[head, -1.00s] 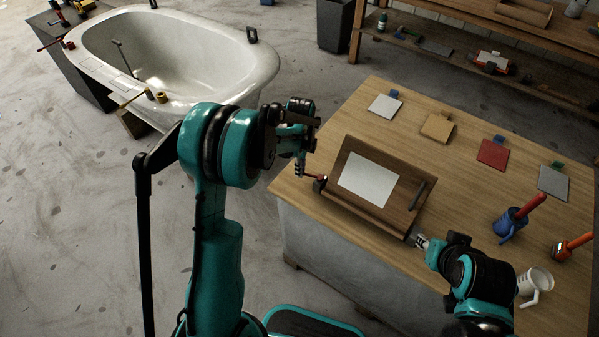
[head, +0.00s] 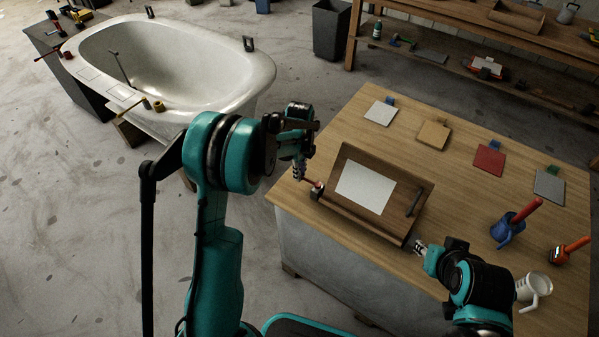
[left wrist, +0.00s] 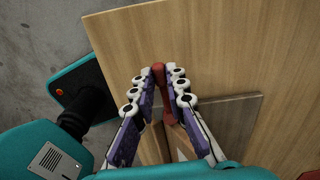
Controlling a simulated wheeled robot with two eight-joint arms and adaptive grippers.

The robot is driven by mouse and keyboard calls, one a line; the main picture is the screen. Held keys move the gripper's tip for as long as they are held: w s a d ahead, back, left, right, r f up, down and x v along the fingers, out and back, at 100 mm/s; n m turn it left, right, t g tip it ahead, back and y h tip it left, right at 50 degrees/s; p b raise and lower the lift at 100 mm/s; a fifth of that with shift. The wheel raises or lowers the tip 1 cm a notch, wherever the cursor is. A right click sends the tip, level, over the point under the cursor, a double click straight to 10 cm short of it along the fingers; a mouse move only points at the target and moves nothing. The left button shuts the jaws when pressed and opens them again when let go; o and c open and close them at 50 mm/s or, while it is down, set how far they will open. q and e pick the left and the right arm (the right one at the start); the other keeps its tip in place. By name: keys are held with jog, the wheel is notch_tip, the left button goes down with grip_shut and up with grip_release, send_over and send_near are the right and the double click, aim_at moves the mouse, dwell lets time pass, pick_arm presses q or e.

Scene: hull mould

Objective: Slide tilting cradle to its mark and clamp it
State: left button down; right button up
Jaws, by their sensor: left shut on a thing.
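The tilting cradle (head: 407,221) is a brown wooden tray, tilted, on the workbench, with a white sheet (head: 365,188) and a dark handle (head: 416,199) on its face. A black clamp (head: 317,193) with a red lever stands at its left corner. My left gripper (head: 301,177) is shut on the red lever (left wrist: 158,75), which shows between the fingers in the left wrist view. My right gripper (head: 419,246) is at the cradle's lower right corner; its jaw opening and any contact are unclear. I cannot make out the mark.
A bathtub (head: 185,75) stands at left. A shelf (head: 450,72) is behind.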

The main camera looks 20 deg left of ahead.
pick_arm(q)
jog(key=c, duration=1.5)
grip_release()
jog(key=shift+c, duration=0.2)
notch_tip(320, 180, up, 12)
jog(key=s+d+r+n+t, duration=0.25)
jog(key=s+r+n, duration=0.45)
jog(key=s+n, duration=0.4)
jog(key=s+f+n+t, duration=0.2)
jog(key=s+n+t, duration=0.2)
jog(key=s+n, duration=0.5)
jog(key=s, duration=0.3)
jog(key=shift+s+f+n+t, duration=0.25)
jog(key=shift+s+n+t, duration=0.05)
jog(key=shift+s+t, duration=0.1)
